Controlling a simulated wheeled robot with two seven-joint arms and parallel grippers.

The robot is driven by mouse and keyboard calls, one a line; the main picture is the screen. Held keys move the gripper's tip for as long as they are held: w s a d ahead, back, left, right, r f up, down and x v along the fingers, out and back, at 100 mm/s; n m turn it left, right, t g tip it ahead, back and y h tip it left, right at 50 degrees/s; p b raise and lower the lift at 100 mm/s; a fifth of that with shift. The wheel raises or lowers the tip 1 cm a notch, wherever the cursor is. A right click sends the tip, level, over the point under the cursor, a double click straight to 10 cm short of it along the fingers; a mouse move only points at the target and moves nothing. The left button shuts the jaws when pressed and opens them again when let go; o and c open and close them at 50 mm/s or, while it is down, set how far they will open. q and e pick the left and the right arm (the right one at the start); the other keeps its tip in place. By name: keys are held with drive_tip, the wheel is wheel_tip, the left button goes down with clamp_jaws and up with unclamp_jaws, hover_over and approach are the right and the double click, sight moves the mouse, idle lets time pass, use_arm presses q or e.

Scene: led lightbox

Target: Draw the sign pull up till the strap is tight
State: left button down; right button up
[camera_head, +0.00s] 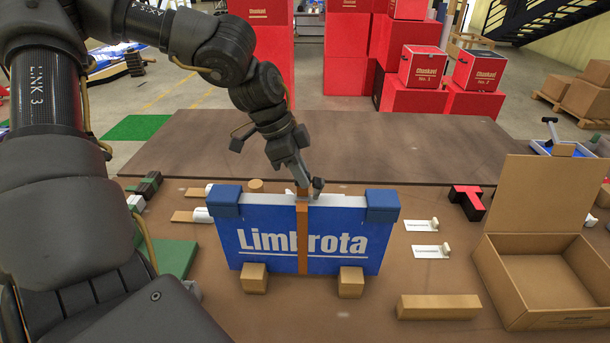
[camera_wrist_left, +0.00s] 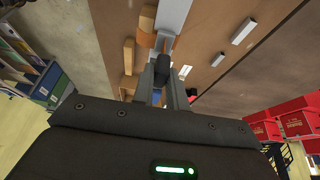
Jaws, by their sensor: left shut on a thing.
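The blue sign (camera_head: 345,240) with white "Limbrota" lettering stands upright on the brown table, with blue caps on its two top corners. An orange-brown strap (camera_head: 302,240) runs vertically down the middle of its front face. My left gripper (camera_head: 303,192) is at the top middle of the sign and is shut on the strap at the top edge. In the left wrist view the fingers (camera_wrist_left: 165,70) close together near the orange strap (camera_wrist_left: 148,40). Whether the strap is slack or taut cannot be told. My right gripper is not in view.
Two wooden blocks (camera_head: 254,278) stand at the sign's front foot. An open cardboard box (camera_head: 500,280) is at the right, with a wooden bar (camera_head: 438,307) beside it. Small white tags (camera_head: 430,251) lie right of the sign. Red boxes (camera_head: 423,66) stand behind the table.

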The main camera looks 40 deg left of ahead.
sight(309, 174)
use_arm(q)
drive_tip(key=shift+w+r+p, duration=0.1)
drive_tip(key=shift+r+p, duration=0.55)
drive_tip(key=shift+r, duration=0.95)
drive_tip(key=shift+r+p, duration=0.4)
drive_tip(key=shift+r, duration=0.2)
drive_tip(key=c, duration=1.8)
unclamp_jaws()
drive_tip(key=shift+r, duration=0.1)
drive_tip(key=shift+c, duration=0.2)
drive_tip(key=o, duration=0.4)
drive_tip(key=shift+o, duration=0.2)
